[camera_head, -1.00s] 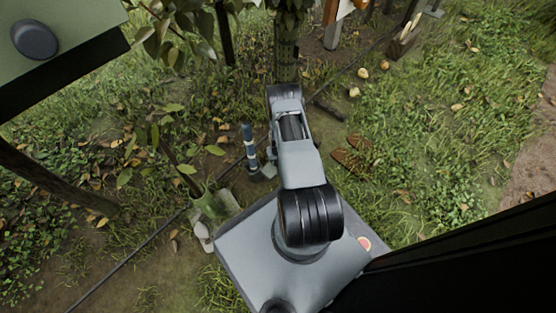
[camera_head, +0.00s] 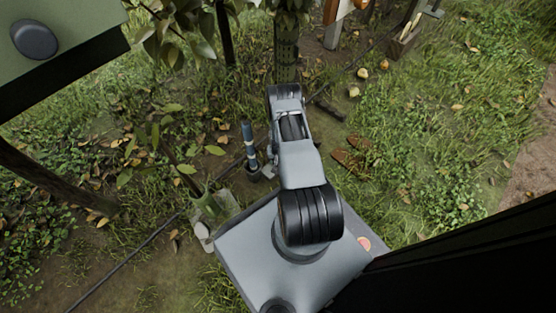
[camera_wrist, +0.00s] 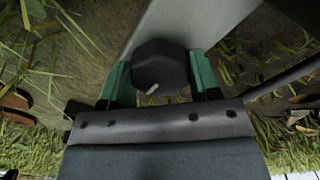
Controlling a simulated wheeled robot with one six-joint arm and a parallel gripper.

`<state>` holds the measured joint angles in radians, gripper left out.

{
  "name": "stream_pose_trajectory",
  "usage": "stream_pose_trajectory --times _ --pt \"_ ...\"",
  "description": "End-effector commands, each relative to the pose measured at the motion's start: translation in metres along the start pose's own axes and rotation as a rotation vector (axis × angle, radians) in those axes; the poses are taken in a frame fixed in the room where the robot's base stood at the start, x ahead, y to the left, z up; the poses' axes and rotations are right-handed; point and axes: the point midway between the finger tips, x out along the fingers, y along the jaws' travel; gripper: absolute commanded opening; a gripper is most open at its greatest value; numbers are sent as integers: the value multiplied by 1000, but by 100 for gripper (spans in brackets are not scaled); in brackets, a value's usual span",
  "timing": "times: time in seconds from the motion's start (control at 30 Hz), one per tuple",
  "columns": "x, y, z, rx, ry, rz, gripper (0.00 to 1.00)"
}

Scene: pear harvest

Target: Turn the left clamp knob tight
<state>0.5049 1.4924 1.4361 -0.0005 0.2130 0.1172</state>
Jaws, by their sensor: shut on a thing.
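A dark, faceted clamp knob (camera_wrist: 160,62) with a small pale mark sits in the middle of the wrist view. The green fingers of my gripper (camera_wrist: 160,80) are on either side of it, and my gripper is shut on it. A pale grey flat bar (camera_wrist: 190,20) lies behind the knob. In the head view my arm hides the gripper and this knob. I cannot tell from these frames whether the knob is tight.
A dark post with pale bands (camera_head: 249,145) stands left of my arm. A tree trunk (camera_head: 285,60) rises beyond it. A wooden crate (camera_head: 404,42) stands at the upper right. A thin dark line (camera_head: 130,258) crosses the ground. Grass at right is open.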

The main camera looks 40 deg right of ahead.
Motion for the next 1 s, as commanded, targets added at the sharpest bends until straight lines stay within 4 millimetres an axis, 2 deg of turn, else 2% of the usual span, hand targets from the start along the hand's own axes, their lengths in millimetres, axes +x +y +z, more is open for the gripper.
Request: stream_pose_trajectory --times 0.07,0.1,0.33,0.57,0.67,0.77,1.0 --pt "0 0 0 4 0 0 33" --pt "0 0 0 4 0 0 60" --pt "0 0 0 2 0 0 82" --pt "-1 0 0 1 0 0 82" --pt "-7 0 0 1 1 0 82" --pt "-22 0 -1 1 1 0 82" --pt "-73 0 -1 1 2 0 82"
